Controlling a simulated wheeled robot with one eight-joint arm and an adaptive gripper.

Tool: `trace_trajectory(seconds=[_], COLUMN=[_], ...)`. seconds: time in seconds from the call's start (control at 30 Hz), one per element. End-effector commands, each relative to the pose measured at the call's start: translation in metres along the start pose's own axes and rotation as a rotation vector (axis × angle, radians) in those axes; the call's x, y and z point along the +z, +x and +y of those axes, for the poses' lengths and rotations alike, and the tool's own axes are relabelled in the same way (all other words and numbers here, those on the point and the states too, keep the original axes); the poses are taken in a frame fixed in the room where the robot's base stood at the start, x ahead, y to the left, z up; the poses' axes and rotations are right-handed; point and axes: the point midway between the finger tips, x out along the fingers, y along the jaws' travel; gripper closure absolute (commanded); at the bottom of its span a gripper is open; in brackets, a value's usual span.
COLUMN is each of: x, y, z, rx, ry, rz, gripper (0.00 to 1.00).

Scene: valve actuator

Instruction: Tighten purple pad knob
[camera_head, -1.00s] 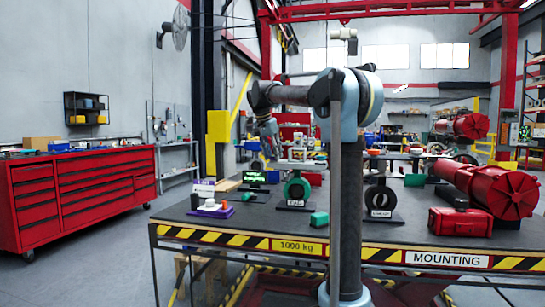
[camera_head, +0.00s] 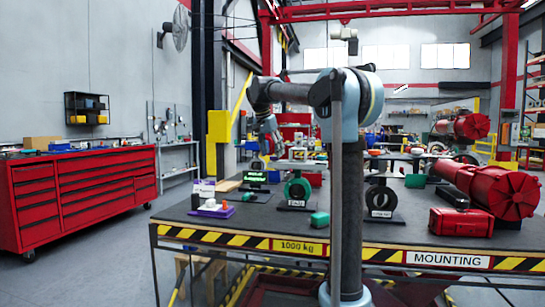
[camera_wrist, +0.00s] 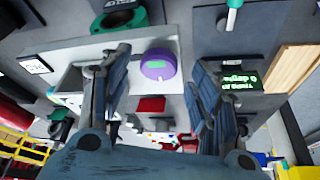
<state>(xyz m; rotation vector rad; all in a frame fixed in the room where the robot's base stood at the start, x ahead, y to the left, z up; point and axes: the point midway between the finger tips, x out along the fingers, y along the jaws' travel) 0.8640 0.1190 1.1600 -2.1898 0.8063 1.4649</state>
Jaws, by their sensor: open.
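A round purple knob (camera_wrist: 158,65) with a small green mark shows in the wrist view on a white block (camera_wrist: 180,95). My gripper (camera_wrist: 160,58) is open, one finger on each side of the knob in the picture. I cannot tell whether either finger touches it. In the head view, my gripper (camera_head: 273,147) is small over the back left of the bench. A purple pad (camera_head: 211,211) with a white, orange-tipped piece on it lies at the bench's left front, apart from the gripper.
A display with green text (camera_head: 255,177) stands on the bench (camera_head: 260,218) and also shows in the wrist view (camera_wrist: 240,80). A green ring on a stand (camera_head: 297,190), a black ring (camera_head: 380,200) and red valve parts (camera_head: 490,190) stand to the right.

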Motion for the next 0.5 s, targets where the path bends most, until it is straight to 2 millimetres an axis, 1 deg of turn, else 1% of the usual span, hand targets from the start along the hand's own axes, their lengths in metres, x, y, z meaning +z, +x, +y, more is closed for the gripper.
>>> trace_trajectory(seconds=[0.03, 0.3, 0.4, 0.5], x=[0.000, 0.000, 0.000, 0.000], y=[-0.009, -0.061, -0.077, -0.089], z=[0.000, -0.001, -0.001, -0.002], rx=[0.000, -0.001, -0.001, -0.001], ry=[-0.001, -0.002, -0.002, -0.002], rz=[0.000, 0.000, -0.001, -0.001], gripper=[0.43, 0.43, 0.43, 0.43])
